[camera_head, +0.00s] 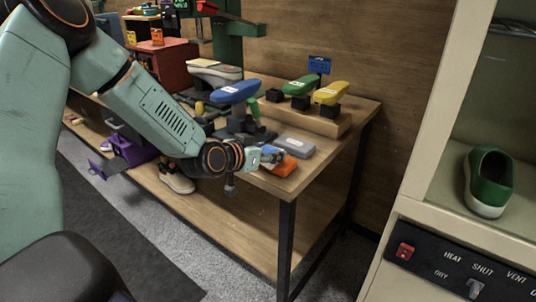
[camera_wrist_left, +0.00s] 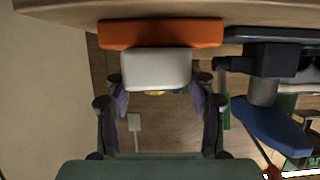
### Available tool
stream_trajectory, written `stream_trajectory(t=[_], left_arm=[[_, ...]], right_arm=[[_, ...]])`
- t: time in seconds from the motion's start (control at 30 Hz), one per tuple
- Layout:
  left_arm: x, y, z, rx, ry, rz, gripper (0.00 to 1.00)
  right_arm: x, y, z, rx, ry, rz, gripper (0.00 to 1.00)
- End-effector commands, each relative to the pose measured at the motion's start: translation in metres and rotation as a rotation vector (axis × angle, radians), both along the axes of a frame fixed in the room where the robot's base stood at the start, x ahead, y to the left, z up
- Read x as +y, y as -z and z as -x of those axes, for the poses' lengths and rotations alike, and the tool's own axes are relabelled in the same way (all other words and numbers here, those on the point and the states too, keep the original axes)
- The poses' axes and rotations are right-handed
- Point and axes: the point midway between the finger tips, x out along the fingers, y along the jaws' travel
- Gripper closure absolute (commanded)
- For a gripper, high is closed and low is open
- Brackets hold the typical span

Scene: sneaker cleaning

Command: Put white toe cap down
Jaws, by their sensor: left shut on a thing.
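The white toe cap (camera_wrist_left: 155,69) is a rounded white block between the two fingers of my left gripper (camera_wrist_left: 158,92) in the left wrist view. The fingers are shut on its two sides. In the head view my left gripper (camera_head: 268,156) is at the front edge of the wooden table (camera_head: 325,141), beside an orange block (camera_head: 284,167). The orange block also shows right behind the toe cap in the left wrist view (camera_wrist_left: 160,33). In the head view the toe cap is hard to make out behind the gripper. My right gripper is not in view.
A grey block (camera_head: 296,145) lies behind the orange one. A blue shoe form (camera_head: 234,92) on a dark stand is close to my left arm. Green (camera_head: 301,85) and yellow (camera_head: 331,93) forms stand on a raised wooden block. A cabinet (camera_head: 425,190) holds a green shoe (camera_head: 489,181) at right.

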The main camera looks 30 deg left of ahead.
Motion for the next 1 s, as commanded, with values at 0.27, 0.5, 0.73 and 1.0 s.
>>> stream_trajectory(t=[0.27, 0.5, 0.73, 1.0], left_arm=[[0.0002, 0.0012, -0.0004, -0.001, 0.000, -0.001, 0.77], [0.0001, 0.0010, -0.0003, -0.001, 0.000, -0.001, 0.27], [0.0001, 0.0009, -0.0003, -0.001, 0.000, -0.001, 0.22], [0.0010, -0.0055, 0.0028, -0.002, -0.002, 0.002, 0.22]], right_arm=[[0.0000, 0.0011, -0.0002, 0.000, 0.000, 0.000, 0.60], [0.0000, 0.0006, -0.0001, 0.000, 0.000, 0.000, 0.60], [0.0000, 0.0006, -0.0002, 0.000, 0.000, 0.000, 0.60], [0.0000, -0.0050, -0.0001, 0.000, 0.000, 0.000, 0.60]])
